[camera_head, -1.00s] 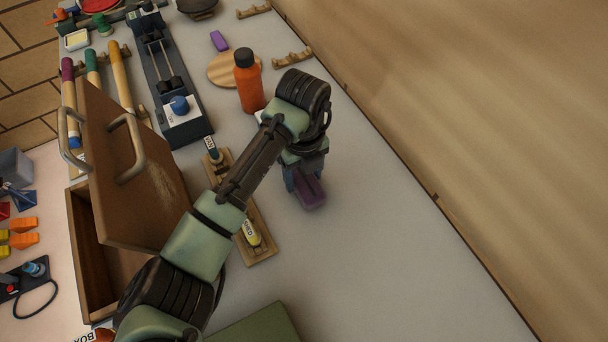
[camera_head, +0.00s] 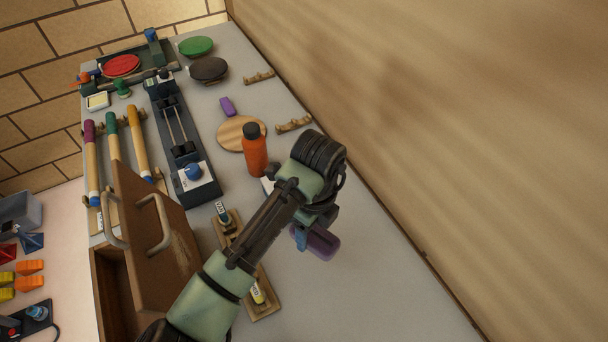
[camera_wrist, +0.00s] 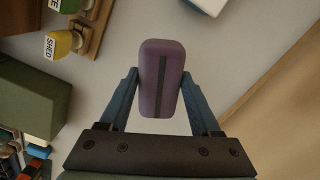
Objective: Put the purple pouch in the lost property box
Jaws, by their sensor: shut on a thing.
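The purple pouch (camera_wrist: 162,80) has a dark stripe down its middle and shows upright between the two blue fingers in the wrist view. My gripper (camera_wrist: 160,76) is shut on it, one finger on each side. In the head view the pouch (camera_head: 318,243) hangs at the end of my arm, over the bare bench to the right of the orange bottle's line; my wrist hides part of it. An open wooden box (camera_head: 113,290) with a handled wooden panel (camera_head: 158,215) stands at lower left. I cannot read a label to tell whether it is the lost property box.
An orange bottle (camera_head: 255,155) stands behind my arm near a round wooden board (camera_head: 235,134). A smaller purple thing (camera_head: 227,106) lies farther back. A wooden rack with labelled pieces (camera_head: 262,300) lies under my forearm. A green block (camera_wrist: 35,95) shows in the wrist view.

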